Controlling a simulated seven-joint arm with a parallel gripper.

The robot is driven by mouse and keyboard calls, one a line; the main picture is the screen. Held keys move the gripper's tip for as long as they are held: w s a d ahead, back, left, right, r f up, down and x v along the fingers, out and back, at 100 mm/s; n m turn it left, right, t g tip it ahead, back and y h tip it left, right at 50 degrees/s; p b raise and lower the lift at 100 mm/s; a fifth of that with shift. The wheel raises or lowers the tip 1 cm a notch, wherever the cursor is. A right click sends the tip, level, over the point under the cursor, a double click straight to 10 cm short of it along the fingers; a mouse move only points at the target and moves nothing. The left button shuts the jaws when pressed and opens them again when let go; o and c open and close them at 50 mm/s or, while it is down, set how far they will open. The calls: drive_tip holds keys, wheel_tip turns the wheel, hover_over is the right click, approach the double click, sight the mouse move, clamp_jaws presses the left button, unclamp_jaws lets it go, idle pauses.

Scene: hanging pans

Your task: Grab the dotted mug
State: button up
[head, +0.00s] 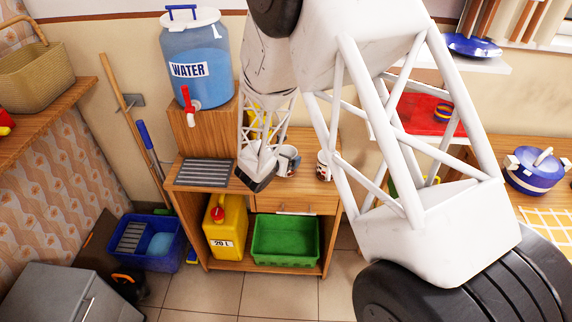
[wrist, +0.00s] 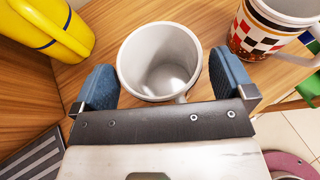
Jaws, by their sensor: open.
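A white mug (wrist: 160,50) stands upright on the wooden cabinet top, seen from above in the wrist view. Its outer wall is mostly hidden, so I cannot tell whether it has dots. Its handle points toward my palm. My gripper (wrist: 163,78) is open, with one blue finger on each side of this mug; I cannot tell whether they touch it. In the head view my gripper (head: 258,180) is at the cabinet top, beside a mug (head: 288,162). A second mug (wrist: 268,30) with red, black and white checks stands to the right; it also shows in the head view (head: 323,166).
A yellow container (wrist: 50,25) stands close on the left in the wrist view. A grey grate (head: 204,173) lies at the cabinet's left, below the water dispenser (head: 195,62). A green bin (head: 286,240) and yellow canister (head: 225,228) sit on the lower shelf.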

drive_tip(key=shift+c, duration=0.2)
idle(0.3)
drive_tip(key=c, duration=0.9)
drive_tip(key=shift+r, duration=0.1)
drive_tip(key=s+d+r, duration=0.2)
drive_tip(key=s, duration=0.5)
drive_tip(key=s+d+r, duration=0.3)
drive_tip(key=s, duration=0.5)
drive_tip(key=shift+s+a, duration=0.1)
idle(0.4)
